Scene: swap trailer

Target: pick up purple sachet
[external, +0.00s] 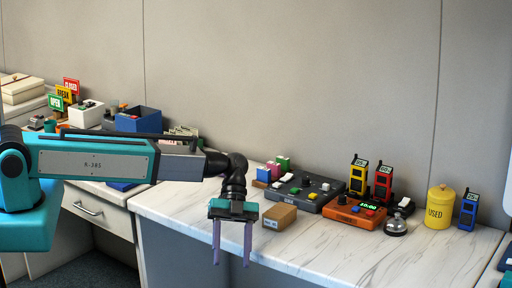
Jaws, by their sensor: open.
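My gripper (231,256) points down over the front edge of the marble-topped counter (185,210), left of the small cardboard box. Its two purple-grey fingers are apart, with nothing visible between them. I cannot clearly make out a purple sachet. A small pink-purple item (274,171) stands at the back of the counter, next to a green one (283,162). It is too small to tell whether it is the sachet. It is behind my gripper and to its right, well apart from it.
A cardboard box (279,217) lies just right of my gripper. Behind it are a dark control panel (305,193) and an orange console (354,212). A bell (396,225), handheld devices (383,181) and a yellow canister (440,208) stand farther right. The front right counter is clear.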

